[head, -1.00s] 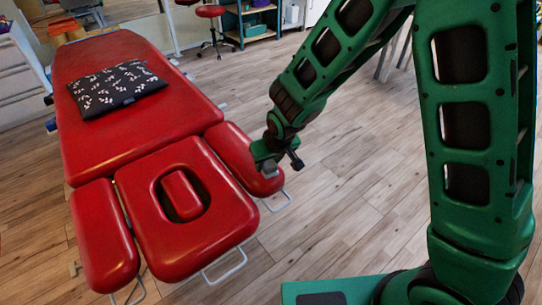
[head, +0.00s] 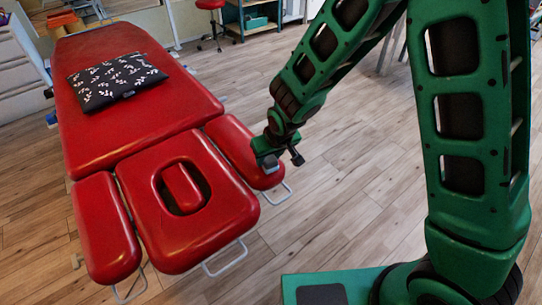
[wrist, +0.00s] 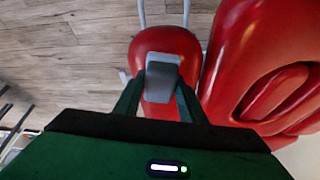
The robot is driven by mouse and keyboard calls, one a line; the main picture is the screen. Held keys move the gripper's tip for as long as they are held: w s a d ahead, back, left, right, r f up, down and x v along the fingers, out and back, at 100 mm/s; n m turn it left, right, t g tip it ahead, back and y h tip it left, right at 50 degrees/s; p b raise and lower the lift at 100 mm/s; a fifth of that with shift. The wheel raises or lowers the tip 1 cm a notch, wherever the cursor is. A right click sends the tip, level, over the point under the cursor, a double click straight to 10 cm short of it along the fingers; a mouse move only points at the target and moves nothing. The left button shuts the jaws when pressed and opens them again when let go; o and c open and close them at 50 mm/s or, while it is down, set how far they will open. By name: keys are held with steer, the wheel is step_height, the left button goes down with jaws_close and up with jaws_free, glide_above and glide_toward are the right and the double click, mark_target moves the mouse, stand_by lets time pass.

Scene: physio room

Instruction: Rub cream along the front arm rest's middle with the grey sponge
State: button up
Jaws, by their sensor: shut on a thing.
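My gripper (head: 274,156) is shut on the grey sponge (wrist: 161,76), which sits between its two fingers in the wrist view. The sponge also shows as a small grey block (head: 269,164) in the head view. It is over the near end of the red padded arm rest (head: 230,139) on the couch's right side. That arm rest's rounded end (wrist: 165,40) shows beyond and under the sponge in the wrist view. I cannot tell whether the sponge touches the pad. A matching arm rest (head: 105,228) is on the couch's left side. No cream can be made out.
The red couch (head: 130,140) has a face-hole headrest (head: 225,220) between the arm rests. A black patterned cushion (head: 115,80) lies on the couch. Metal loops (head: 225,262) stick out at the near end. The wooden floor (head: 350,210) to the right is clear.

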steer(key=shift+f, duration=0.75)
steer(key=shift+w+a, duration=0.1)
steer(key=shift+w+a+r, duration=0.1)
steer(key=shift+w+a, duration=0.35)
steer(key=shift+w, duration=0.25)
steer(key=shift+w+a, duration=0.45)
steer(key=shift+w, duration=0.25)
steer(key=shift+w+a+f, duration=0.1)
steer(key=shift+w+a, duration=0.6)
steer(key=shift+w, duration=0.3)
steer(key=shift+w+a+f, duration=0.1)
steer(key=shift+w+a, duration=0.6)
steer(key=shift+w, duration=0.3)
steer(key=shift+w+a, duration=0.7)
steer(key=shift+w, duration=0.3)
glide_toward(229, 127)
steer(key=shift+w+a+f, duration=0.85)
steer(key=shift+w+f, duration=0.05)
steer(key=shift+w, duration=0.5)
steer(key=shift+w+a+f, duration=0.85)
steer(key=shift+w+f, duration=0.05)
steer(key=shift+w, duration=0.5)
steer(key=shift+w+a+f, duration=0.8)
steer(key=shift+w+f, duration=0.1)
steer(key=shift+w, duration=0.55)
